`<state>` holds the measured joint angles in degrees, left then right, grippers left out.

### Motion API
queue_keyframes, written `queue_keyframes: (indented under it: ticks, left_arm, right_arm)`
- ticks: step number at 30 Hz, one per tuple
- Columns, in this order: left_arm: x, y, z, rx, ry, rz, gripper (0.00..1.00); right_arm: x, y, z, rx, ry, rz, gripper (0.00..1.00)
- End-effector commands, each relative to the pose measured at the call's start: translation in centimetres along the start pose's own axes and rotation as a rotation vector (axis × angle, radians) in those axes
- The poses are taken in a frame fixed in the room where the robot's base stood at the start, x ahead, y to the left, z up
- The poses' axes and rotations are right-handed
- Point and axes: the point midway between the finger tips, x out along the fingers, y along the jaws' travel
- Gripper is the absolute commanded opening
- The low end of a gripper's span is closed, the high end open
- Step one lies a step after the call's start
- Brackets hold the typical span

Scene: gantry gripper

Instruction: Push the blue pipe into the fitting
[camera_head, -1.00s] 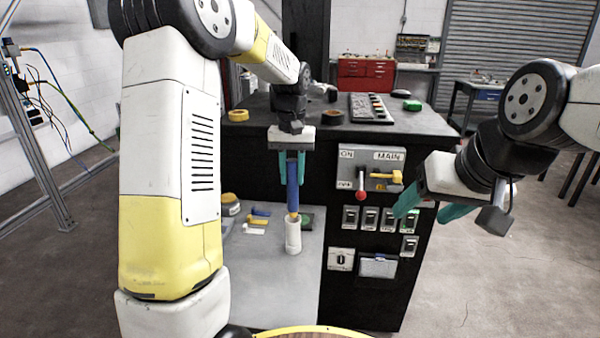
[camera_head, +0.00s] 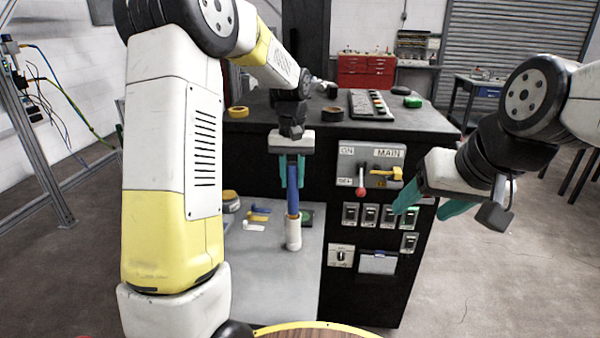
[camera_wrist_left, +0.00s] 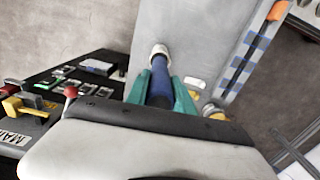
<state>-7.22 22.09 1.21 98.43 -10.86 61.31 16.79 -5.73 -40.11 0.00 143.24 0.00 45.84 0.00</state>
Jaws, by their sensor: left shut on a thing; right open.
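My left gripper (camera_head: 291,172) is shut on the upper part of the blue pipe (camera_head: 293,194), with teal fingers on both sides of it. The pipe stands upright. Its lower end meets the white fitting (camera_head: 293,234), which stands on the grey work surface. In the left wrist view the blue pipe (camera_wrist_left: 160,78) runs between the teal fingers to the pale ring of the fitting (camera_wrist_left: 159,52). How deep the pipe sits in the fitting is hard to tell. My right gripper (camera_head: 428,212) is open and empty in front of the switch panel.
A black cabinet stands right of the fitting, with a panel carrying a red-knobbed lever (camera_head: 361,190) and a yellow handle (camera_head: 385,173). Small yellow, blue and white parts (camera_head: 256,218) lie left of the fitting. The grey surface (camera_head: 275,285) in front is clear.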

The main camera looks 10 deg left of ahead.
Motion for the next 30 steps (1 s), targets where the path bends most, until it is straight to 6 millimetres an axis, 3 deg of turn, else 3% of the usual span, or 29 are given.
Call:
queue_keyframes:
  ticks: [30]
  left_arm:
    - [2.6, 0.0, 0.0, 0.000, 0.000, 0.000, 0.00]
  right_arm:
    - [0.0, 0.0, 0.0, 0.000, 0.000, 0.000, 0.63]
